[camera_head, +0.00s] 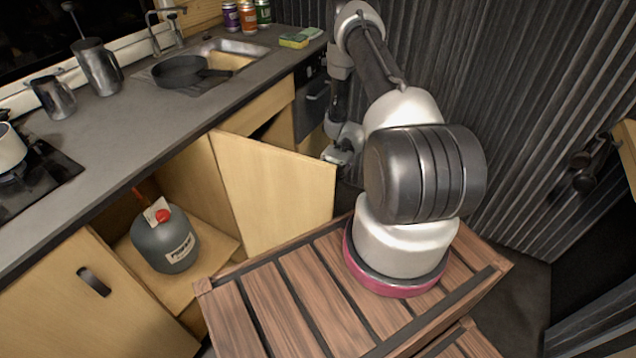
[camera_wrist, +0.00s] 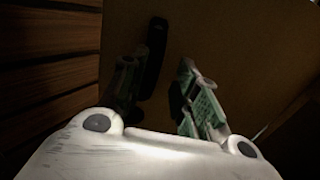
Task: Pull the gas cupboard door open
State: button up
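The gas cupboard door (camera_head: 275,190) is a light wooden panel and stands swung well out from the counter. Inside the cupboard, a grey gas bottle (camera_head: 168,245) with a red knob stands on the floor. My gripper (camera_head: 337,156) is at the free edge of the door, on the far side, partly hidden. In the wrist view, the fingers of my gripper (camera_wrist: 165,95) are apart, facing the dark door face (camera_wrist: 230,40). A black handle (camera_wrist: 155,55) is on that face, close beside the left finger; I cannot tell whether they touch.
A slatted wooden crate (camera_head: 300,300) lies under my arm, near the door's lower edge. A closed cupboard front with a black handle (camera_head: 94,281) is at lower left. The counter (camera_head: 130,130) holds metal jugs (camera_head: 97,66) and a pan (camera_head: 180,71). A corrugated wall (camera_head: 470,60) stands behind my arm.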

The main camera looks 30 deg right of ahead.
jog(key=v, duration=1.2)
jog(key=shift+d, duration=0.1)
